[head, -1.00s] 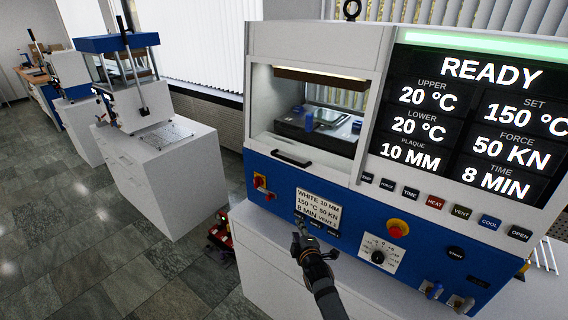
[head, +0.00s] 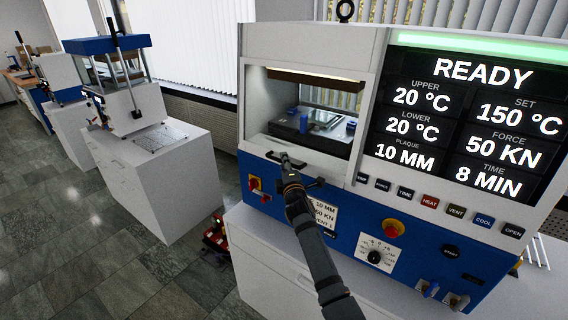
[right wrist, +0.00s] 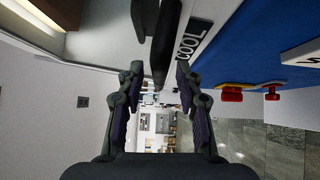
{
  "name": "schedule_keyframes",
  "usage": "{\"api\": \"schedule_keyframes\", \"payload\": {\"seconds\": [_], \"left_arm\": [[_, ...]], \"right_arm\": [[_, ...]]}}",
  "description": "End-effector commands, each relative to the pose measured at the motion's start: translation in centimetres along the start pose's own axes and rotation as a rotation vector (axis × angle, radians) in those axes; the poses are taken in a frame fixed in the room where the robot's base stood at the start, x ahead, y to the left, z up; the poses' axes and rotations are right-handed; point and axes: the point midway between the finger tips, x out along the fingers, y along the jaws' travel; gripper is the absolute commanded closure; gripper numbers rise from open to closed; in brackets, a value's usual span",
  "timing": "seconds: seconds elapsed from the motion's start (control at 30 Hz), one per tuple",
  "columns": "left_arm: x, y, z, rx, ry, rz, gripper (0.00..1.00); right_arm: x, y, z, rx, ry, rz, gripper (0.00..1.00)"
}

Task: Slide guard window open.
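The guard window (head: 312,102) is a clear pane in the white press front, with the heated chamber visible behind it. Its dark bar handle (head: 271,154) sits at the window's lower edge, partly hidden by my right gripper (head: 286,161). In the right wrist view the handle (right wrist: 166,42) lies between the lines of the two fingers, its lower end around the fingertips (right wrist: 158,72). The fingers stand apart with a gap on each side of the handle. My left gripper is not in view.
The press has a READY display (head: 465,110), a row of buttons below it and a red stop button (head: 393,228). A red and yellow switch (head: 255,186) sits left of my arm. Another press on a white cabinet (head: 160,170) stands to the left.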

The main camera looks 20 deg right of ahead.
Motion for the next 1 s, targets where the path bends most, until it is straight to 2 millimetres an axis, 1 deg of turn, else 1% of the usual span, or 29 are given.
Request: {"api": "schedule_keyframes", "payload": {"seconds": [0.03,0.13,0.4,0.67,1.0], "left_arm": [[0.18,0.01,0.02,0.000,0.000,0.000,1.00],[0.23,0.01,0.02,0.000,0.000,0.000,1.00],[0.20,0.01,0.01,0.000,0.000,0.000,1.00],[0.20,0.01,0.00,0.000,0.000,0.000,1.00],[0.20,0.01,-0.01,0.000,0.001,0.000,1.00]], "right_arm": [[0.55,-0.07,0.02,-0.001,0.000,0.000,0.64],[1.16,-0.09,0.03,0.000,0.000,-0.001,0.64],[1.32,-0.05,0.03,0.000,0.000,-0.001,0.64],[1.29,-0.07,0.02,0.000,0.000,-0.001,1.00],[1.28,-0.11,0.01,0.001,0.000,-0.002,1.00]]}}
